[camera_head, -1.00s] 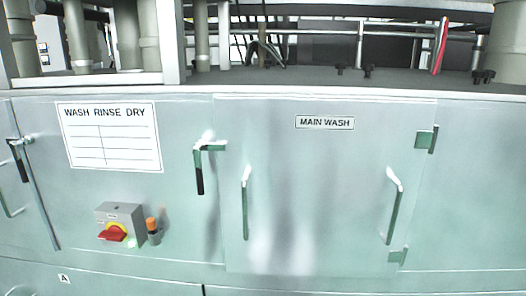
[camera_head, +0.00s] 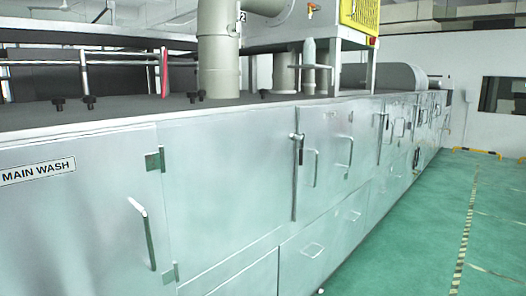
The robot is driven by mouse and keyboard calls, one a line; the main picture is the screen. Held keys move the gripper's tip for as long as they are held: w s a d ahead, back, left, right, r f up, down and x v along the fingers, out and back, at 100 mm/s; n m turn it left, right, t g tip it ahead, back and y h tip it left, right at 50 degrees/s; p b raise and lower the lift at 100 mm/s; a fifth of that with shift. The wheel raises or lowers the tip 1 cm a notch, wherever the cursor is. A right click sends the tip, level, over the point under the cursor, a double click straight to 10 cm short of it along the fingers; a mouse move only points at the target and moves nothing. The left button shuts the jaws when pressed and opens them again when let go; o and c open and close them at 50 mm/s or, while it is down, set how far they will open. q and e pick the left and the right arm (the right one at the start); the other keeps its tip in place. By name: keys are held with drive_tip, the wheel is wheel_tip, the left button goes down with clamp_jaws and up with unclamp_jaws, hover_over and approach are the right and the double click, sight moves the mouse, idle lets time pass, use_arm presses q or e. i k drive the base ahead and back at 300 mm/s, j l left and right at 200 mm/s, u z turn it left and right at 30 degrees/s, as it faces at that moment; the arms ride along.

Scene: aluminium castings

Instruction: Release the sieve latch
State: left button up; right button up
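No part is marked as the sieve latch, and I cannot tell which one it is. A dark lever-type latch (camera_head: 297,137) sits on a vertical bar on the front of the long metal washing machine (camera_head: 215,170). Another similar latch (camera_head: 382,122) is farther along the front. The MAIN WASH panel (camera_head: 90,220) is at the left, with a bar handle (camera_head: 145,232) and hinges (camera_head: 155,160) at its right edge. Neither of my grippers is in view.
The machine front runs away toward the back right, with several handles such as a lower one (camera_head: 313,250). Green floor (camera_head: 430,230) with a striped line (camera_head: 467,225) is open at the right. A white wall (camera_head: 490,60) with a dark window stands behind.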

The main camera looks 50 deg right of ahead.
sight(301, 136)
drive_tip(key=z, duration=1.9)
drive_tip(key=i+l, duration=0.2)
drive_tip(key=l, duration=0.2)
drive_tip(key=i+l, duration=0.25)
drive_tip(key=l, duration=0.15)
drive_tip(key=i+l, duration=0.2)
drive_tip(key=l, duration=0.2)
drive_tip(key=i+l, duration=0.2)
drive_tip(key=l, duration=0.2)
drive_tip(key=i+l+u, duration=0.1)
drive_tip(key=l, duration=0.3)
drive_tip(key=i+l, duration=0.5)
drive_tip(key=l, duration=0.3)
drive_tip(key=i+l, duration=0.2)
drive_tip(key=l, duration=0.2)
